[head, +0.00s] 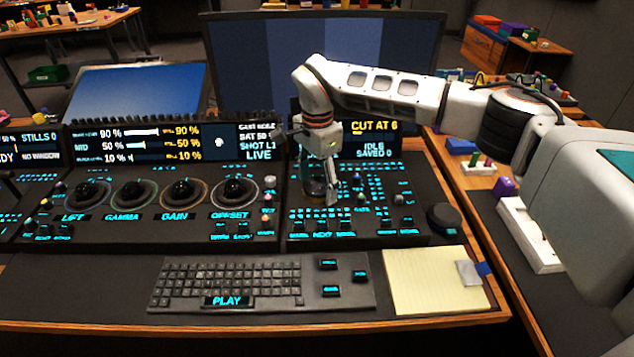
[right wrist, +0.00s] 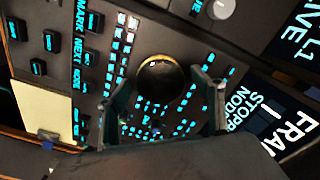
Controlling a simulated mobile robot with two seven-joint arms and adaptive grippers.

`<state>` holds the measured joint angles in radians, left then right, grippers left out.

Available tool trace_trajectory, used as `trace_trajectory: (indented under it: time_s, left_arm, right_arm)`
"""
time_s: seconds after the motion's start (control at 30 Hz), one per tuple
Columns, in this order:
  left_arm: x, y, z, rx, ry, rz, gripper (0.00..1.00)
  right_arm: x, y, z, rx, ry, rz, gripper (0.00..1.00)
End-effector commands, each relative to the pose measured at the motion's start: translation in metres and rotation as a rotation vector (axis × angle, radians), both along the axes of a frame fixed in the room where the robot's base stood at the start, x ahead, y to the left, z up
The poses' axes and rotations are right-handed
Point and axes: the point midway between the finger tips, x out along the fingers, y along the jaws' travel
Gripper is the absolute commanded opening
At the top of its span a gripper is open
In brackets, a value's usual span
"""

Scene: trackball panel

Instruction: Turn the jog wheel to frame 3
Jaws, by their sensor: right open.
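A dark round knob with a thin gold ring, which looks like the jog wheel, stands on the right panel (head: 375,228). In the right wrist view the knob (right wrist: 160,78) lies between the fingers of my right gripper (right wrist: 162,108). In the head view my right gripper (head: 320,190) points down over the knob and hides most of it. The fingers are open, one on each side; I cannot tell whether they touch it. The display (head: 375,138) reads "CUT AT 6", "IDLE" and "SAVED 0"; the frame number is hidden. My left gripper is not in view.
Lit buttons surround the knob. A black dial (head: 443,218) stands at the panel's right end. Trackballs (head: 235,190) with rings fill the panel to the left. A keyboard (head: 230,282) and yellow notepad (head: 430,285) lie in front. A large monitor (head: 250,60) stands behind.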

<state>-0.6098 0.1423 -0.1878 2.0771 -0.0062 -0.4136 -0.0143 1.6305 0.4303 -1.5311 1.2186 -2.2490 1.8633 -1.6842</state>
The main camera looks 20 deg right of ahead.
Motion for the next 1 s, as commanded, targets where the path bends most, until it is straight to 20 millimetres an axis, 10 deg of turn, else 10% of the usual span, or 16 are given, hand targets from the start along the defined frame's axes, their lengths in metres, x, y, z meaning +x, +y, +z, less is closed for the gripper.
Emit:
trace_trajectory:
  time_s: [0.1,0.27,1.0]
  left_arm:
    - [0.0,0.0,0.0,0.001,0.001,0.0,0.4]
    - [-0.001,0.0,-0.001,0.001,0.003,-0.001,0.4]
    - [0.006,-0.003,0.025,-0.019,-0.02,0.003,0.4]
  right_arm:
    - [0.0,0.0,0.0,0.0,-0.001,0.0,0.65]
    - [0.0,0.0,0.0,0.0,0.0,0.0,0.29]
    - [0.001,0.0,0.007,0.0,-0.006,-0.29,0.29]
